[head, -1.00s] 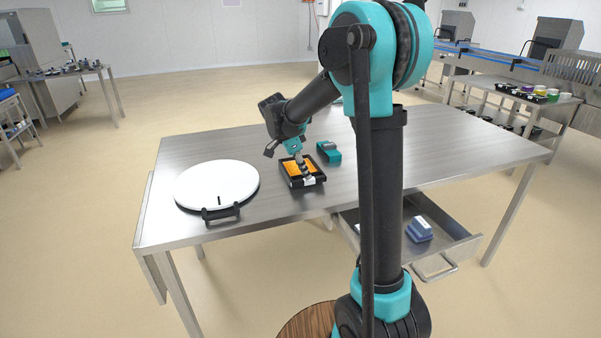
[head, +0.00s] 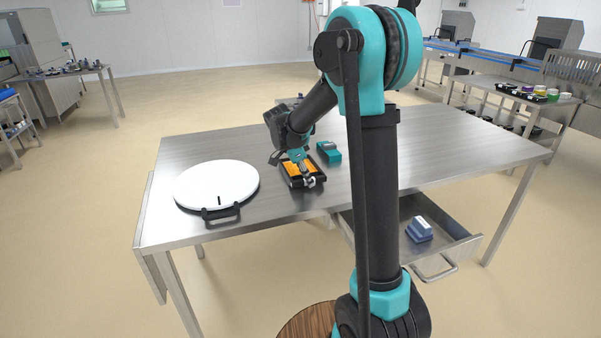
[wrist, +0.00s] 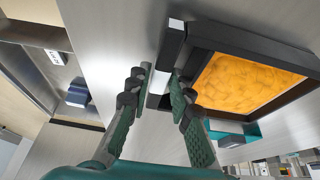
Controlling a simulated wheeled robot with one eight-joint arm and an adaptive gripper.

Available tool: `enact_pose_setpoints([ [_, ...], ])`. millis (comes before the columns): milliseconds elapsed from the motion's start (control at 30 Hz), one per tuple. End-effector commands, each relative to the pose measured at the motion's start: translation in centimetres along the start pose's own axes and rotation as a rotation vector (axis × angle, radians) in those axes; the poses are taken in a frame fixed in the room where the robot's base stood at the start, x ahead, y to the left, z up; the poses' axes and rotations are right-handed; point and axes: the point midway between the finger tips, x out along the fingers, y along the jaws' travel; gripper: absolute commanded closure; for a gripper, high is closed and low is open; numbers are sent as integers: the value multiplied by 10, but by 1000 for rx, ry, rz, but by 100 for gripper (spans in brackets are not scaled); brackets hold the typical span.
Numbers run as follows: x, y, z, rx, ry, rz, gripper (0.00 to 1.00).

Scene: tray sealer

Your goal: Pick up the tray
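My gripper (head: 304,172) is over the tray's near edge, pointing down. In the wrist view, the tray (wrist: 267,48) fills the upper right, and its dark rim with pale patches reaches between my fingertips (wrist: 160,88). The fingers are apart, one on each side of this near wall, with a small gap. I cannot tell whether either finger touches it. My gripper hides part of the tray's near side.
A round white board (head: 217,184) with a black handle lies left of the tray. A teal and grey device (head: 329,153) sits just behind and right of it. An open drawer (head: 440,250) with a blue block (head: 419,230) juts out below the table (head: 450,140). The table's right half is clear.

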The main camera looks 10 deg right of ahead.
Motion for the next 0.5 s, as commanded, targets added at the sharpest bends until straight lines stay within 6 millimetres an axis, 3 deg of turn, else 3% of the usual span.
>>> enact_pose_setpoints([
  [300, 1, 0, 0, 0, 0, 0, 79],
  [500, 1, 0, 0, 0, 0, 0, 100],
])
